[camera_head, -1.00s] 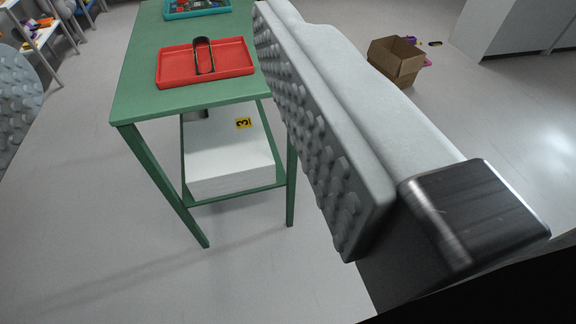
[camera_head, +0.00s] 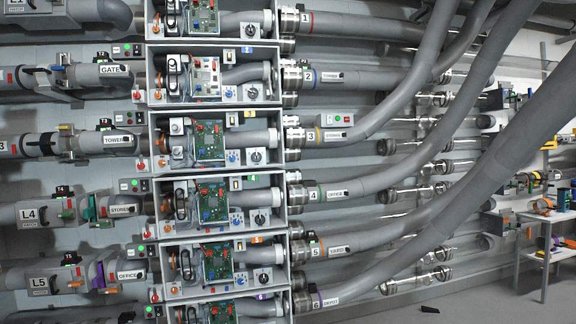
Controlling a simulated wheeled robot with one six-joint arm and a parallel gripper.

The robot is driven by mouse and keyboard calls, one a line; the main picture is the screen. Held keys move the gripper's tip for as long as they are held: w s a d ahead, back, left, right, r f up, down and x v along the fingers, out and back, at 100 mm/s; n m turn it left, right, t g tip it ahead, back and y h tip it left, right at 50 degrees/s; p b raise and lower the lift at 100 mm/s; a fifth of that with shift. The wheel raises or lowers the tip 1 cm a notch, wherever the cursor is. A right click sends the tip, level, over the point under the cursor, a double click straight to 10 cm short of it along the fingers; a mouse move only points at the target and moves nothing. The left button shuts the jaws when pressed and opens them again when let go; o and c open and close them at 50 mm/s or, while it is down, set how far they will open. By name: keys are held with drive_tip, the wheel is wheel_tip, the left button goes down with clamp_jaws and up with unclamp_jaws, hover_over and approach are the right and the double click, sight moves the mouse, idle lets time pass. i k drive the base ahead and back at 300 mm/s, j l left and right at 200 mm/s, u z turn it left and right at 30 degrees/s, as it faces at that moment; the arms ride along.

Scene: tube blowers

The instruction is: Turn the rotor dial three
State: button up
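A column of grey open-fronted boxes stands in the middle of the view, one per tube. The tube numbered 3 (camera_head: 311,137) leaves the third box (camera_head: 205,114) from the top. In that box are a green circuit board (camera_head: 208,141), a blue knob (camera_head: 232,157) and a round black dial (camera_head: 255,156) at its lower right. I cannot tell which of the two controls is called the rotor dial, nor read their settings. My gripper does not show in this view.
Thick grey tubes sweep up to the right from the boxes. Labelled pipes, such as TOWER (camera_head: 116,139) and GATE (camera_head: 110,70), come in from the left. A white table (camera_head: 545,218) with coloured items stands at the far right. A small dark object (camera_head: 429,309) lies on the floor.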

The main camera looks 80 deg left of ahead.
sight(257, 157)
drive_tip(key=u, duration=2.4)
